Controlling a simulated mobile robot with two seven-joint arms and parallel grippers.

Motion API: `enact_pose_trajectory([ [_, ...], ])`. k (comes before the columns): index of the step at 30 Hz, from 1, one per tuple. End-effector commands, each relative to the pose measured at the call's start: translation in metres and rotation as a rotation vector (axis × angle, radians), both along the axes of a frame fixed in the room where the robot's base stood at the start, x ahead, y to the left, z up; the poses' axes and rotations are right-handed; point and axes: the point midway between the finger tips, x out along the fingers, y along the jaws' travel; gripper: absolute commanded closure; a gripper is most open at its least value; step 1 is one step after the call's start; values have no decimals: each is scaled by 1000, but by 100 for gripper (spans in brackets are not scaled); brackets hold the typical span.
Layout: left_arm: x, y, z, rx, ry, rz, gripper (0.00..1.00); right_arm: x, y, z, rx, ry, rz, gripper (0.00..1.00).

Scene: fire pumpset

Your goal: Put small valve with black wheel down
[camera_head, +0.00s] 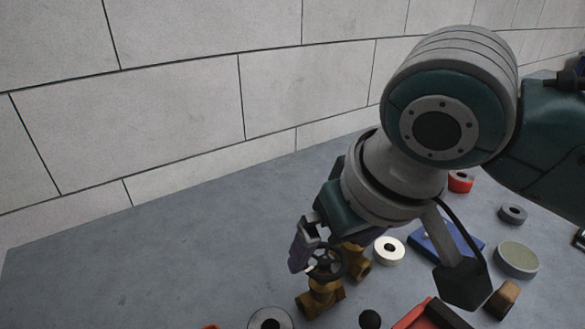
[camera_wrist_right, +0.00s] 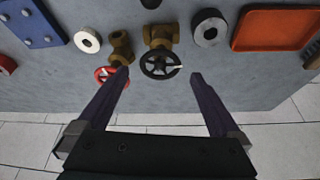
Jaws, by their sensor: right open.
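The small brass valve with a black wheel (camera_head: 322,298) stands on the grey surface in the head view, at the lower middle. In the right wrist view the black-wheel valve (camera_wrist_right: 160,65) lies between the fingertips, with visible gaps on both sides. My right gripper (camera_head: 312,250) is open at the black wheel, partly covering it in the head view; its purple fingers also show in the right wrist view (camera_wrist_right: 160,76). A second brass valve (camera_head: 358,262) is close beside it; its red wheel (camera_wrist_right: 110,76) shows in the right wrist view. My left gripper is not in view.
A white ring (camera_head: 389,251), a blue plate (camera_head: 425,242), a grey disc (camera_head: 516,258) and a red ring (camera_head: 460,182) lie to the right. A silver ring (camera_head: 270,320) and an orange tray (camera_wrist_right: 275,30) are nearby. The surface's left side is clear; a block wall (camera_head: 180,100) stands behind.

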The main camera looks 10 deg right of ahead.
Motion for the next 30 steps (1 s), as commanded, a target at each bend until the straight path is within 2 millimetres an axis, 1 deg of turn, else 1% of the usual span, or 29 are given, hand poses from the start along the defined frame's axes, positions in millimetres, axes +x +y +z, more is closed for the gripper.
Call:
enact_pose_trajectory([
  [1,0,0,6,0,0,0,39,-3,-1,11,1,-2,1,0],
  [3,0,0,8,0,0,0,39,-7,-1,20,2,0,1,0],
  [6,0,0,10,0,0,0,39,-11,-2,28,1,1,-1,0],
  [11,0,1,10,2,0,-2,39,-14,-2,31,2,2,1,0],
  [14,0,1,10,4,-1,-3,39,-23,3,26,20,7,18,0],
  [17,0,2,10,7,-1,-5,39,-47,12,17,59,16,52,0],
  [18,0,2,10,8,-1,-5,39,-59,14,13,75,18,63,0],
  [20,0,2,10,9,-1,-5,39,-77,12,9,92,18,71,0],
  [21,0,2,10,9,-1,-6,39,-90,8,6,96,18,70,0],
  [23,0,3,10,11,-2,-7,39,-109,-2,2,90,21,58,0],
  [24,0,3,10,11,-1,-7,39,-122,-10,-1,80,26,50,0],
  [27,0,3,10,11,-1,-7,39,-150,-34,-5,35,43,24,0],
  [30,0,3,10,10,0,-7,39,-172,-53,-7,-12,63,6,0],
])
